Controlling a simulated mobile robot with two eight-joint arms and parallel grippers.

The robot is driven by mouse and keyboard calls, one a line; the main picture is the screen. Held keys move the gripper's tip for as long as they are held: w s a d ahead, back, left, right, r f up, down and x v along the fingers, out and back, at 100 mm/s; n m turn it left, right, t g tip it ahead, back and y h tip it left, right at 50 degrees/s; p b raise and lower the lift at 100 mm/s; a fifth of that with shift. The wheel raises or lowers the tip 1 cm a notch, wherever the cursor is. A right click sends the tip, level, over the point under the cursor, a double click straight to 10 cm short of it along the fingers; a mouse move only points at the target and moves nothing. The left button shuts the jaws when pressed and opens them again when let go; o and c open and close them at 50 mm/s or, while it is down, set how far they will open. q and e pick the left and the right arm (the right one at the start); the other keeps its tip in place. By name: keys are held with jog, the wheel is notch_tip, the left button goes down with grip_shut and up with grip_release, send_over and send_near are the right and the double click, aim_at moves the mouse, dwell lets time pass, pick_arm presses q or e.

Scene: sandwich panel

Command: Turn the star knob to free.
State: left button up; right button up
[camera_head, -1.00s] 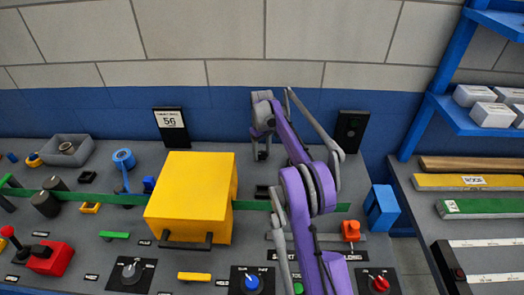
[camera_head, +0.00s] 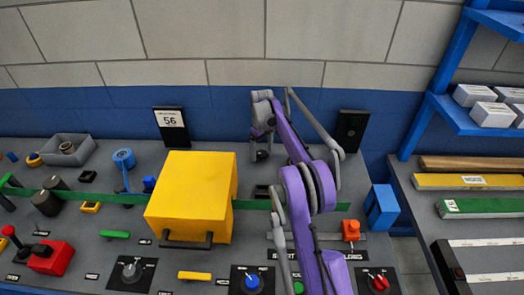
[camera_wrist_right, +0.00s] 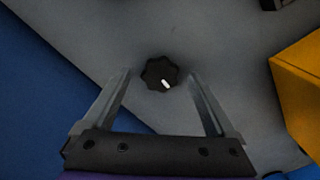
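The star knob (camera_wrist_right: 159,73) is black with a lobed rim and a short white mark. In the right wrist view the mark points down and slightly right. My right gripper (camera_wrist_right: 160,76) is open, with one finger on each side of the knob and a gap to both. In the head view my right gripper (camera_head: 261,153) is at the back of the panel, pointing down, and it and the arm mostly hide the knob. I cannot read any label by the knob. My left gripper is not in view.
A yellow box (camera_head: 190,195) with a dark handle stands left of my right arm. A black sign reading 56 (camera_head: 171,130) and a dark upright box (camera_head: 351,130) stand at the back. A blue block (camera_head: 381,207) is to the right. A blue wall rises behind the panel.

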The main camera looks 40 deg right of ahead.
aim_at(262, 153)
notch_tip(262, 153, up, 11)
jog(key=p, duration=0.1)
dwell(0.6)
jog(key=shift+s+f, duration=0.1)
jog(key=shift+f, duration=0.1)
